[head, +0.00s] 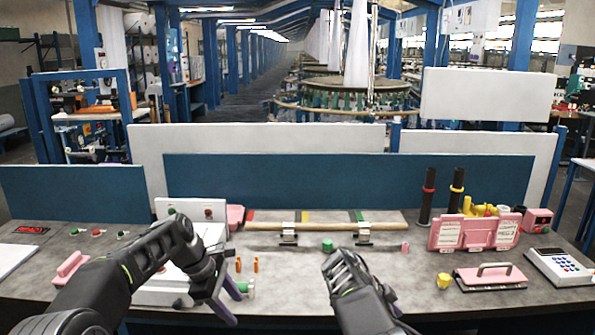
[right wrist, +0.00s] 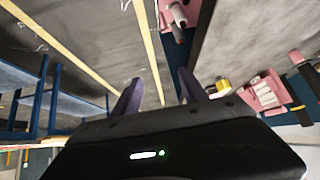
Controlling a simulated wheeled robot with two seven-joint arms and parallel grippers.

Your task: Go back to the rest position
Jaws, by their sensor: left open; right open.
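My left gripper (head: 238,311) hangs low over the workbench (head: 290,275), at the left of centre in the head view. Its purple fingers are apart with nothing between them. A green spool and the white machine box (head: 165,290) are close beside and behind it; whether they touch is not clear. My right arm (head: 355,290) reaches over the bench right of centre, its fingers not clear in the head view. In the right wrist view, my right gripper (right wrist: 160,92) has two purple fingers spread and empty.
A wooden bar (head: 330,222) on metal brackets lies across the bench, a green piece (head: 328,245) before it. Black rods (head: 427,195), pink holders (head: 475,232), a yellow spool (head: 444,281), a pink-handled plate (head: 493,276) and a keypad (head: 558,267) stand right. A blue panel (head: 345,185) closes the back.

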